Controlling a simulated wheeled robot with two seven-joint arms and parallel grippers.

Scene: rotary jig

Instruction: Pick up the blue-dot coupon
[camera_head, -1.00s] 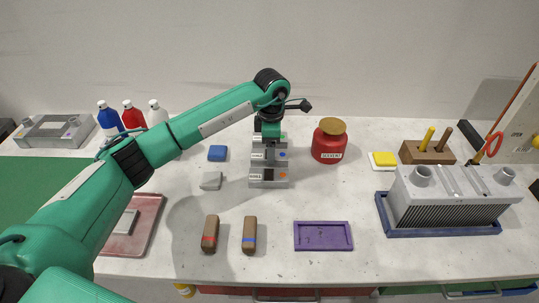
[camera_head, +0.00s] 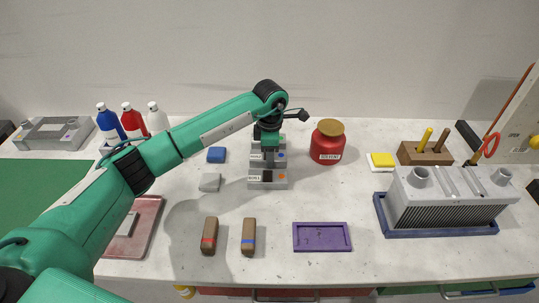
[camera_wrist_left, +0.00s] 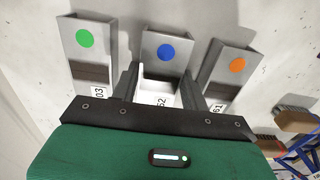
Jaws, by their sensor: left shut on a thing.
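My left gripper (camera_wrist_left: 163,88) is over the middle one of three grey blocks, the one with the blue dot (camera_wrist_left: 166,52). Its fingers are shut on a pale piece there, the blue-dot coupon (camera_wrist_left: 156,88), partly hidden by the gripper body. In the head view my left gripper (camera_head: 267,157) points straight down at the blocks and hides most of the middle one. The green-dot block (camera_wrist_left: 88,50) is on the left in the wrist view and the orange-dot block (camera_wrist_left: 232,62) on the right. My right gripper is not in view.
A red jar (camera_head: 328,145) stands right of the blocks. A purple tray (camera_head: 322,248) and two brown brushes or blocks, red-striped (camera_head: 209,236) and blue-striped (camera_head: 248,237), lie in front.

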